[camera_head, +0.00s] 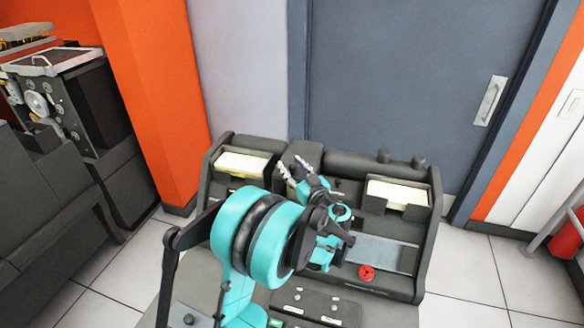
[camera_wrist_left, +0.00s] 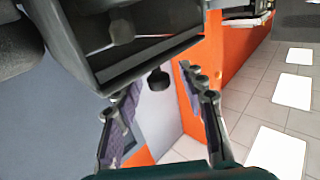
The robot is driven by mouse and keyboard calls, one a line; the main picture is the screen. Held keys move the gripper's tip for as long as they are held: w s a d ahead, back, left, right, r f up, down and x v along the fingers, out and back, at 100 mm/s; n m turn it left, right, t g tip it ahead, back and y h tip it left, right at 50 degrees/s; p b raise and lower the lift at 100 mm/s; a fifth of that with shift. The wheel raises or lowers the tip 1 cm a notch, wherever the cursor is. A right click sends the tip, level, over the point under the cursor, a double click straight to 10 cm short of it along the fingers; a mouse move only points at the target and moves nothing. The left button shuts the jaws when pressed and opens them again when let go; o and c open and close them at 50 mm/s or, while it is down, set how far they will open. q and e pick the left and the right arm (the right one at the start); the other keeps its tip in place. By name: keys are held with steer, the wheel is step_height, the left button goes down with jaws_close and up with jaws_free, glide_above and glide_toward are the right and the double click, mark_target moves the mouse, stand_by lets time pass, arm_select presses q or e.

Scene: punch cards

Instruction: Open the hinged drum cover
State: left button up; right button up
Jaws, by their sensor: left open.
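The dark grey card punch machine (camera_head: 424,275) stands in the middle of the head view. A long dark rounded cover (camera_head: 365,165) lies along its back top and looks closed; I cannot tell for sure that it is the drum cover. My left gripper (camera_head: 295,168) is open above the machine's back, just left of this cover. In the left wrist view my left gripper (camera_wrist_left: 158,86) has its fingers spread, with a small dark knob (camera_wrist_left: 159,80) showing between them, apparently untouched. A dark machine housing (camera_wrist_left: 130,50) fills the top there. My arm hides the machine's middle.
White cards lie in a left hopper (camera_head: 242,163) and a right hopper (camera_head: 398,191). A red knob (camera_head: 366,273) sits on the front deck. An orange pillar (camera_head: 160,100) and a grey door (camera_head: 400,80) stand behind. Another machine (camera_head: 75,95) is at left.

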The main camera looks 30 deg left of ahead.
arm_select(q)
jaws_close()
